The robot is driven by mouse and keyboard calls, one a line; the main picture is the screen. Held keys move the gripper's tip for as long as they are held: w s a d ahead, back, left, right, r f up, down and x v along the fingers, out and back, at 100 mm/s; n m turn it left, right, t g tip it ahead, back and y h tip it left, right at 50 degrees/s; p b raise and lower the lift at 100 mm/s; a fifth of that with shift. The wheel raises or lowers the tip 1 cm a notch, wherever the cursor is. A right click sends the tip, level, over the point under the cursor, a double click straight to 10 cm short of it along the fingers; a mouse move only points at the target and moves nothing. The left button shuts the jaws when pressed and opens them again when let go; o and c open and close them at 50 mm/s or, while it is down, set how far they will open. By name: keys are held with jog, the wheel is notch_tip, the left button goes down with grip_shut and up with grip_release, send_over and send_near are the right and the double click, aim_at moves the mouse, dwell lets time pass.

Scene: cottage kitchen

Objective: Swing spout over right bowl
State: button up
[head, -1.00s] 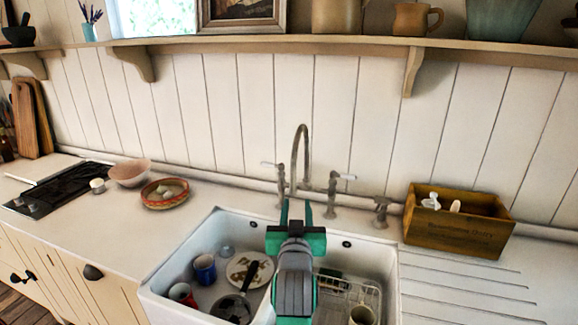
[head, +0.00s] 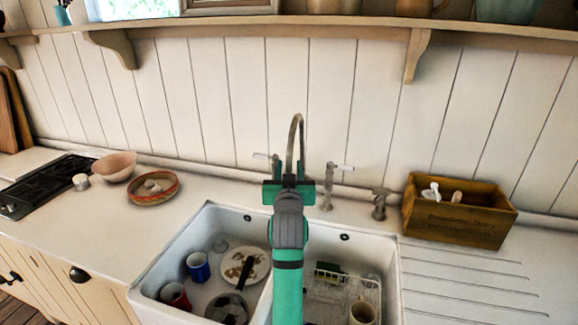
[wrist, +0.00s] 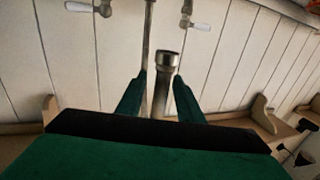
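The metal tap spout (head: 297,128) arches above the back of the white double sink, its front end near the middle divider. My gripper (head: 288,168) is at the spout, its green fingers apart on either side. In the wrist view the spout's round outlet (wrist: 168,60) shows between the fingertips of my gripper (wrist: 158,82). The fingers look open; contact with the pipe cannot be told. The right bowl (head: 385,268) holds a wire rack (head: 372,290) and a mug (head: 362,312). The left bowl (head: 165,270) holds dishes.
White-handled taps (head: 328,190) flank the spout. A wooden box (head: 460,215) stands on the ribbed drainboard at right. A shelf (head: 340,24) runs along the wall above. A shallow dish (head: 153,190) and a pink bowl (head: 114,166) stand at left.

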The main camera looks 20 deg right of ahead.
jog(key=shift+x, duration=0.95)
grip_shut()
jog(key=shift+a, duration=0.1)
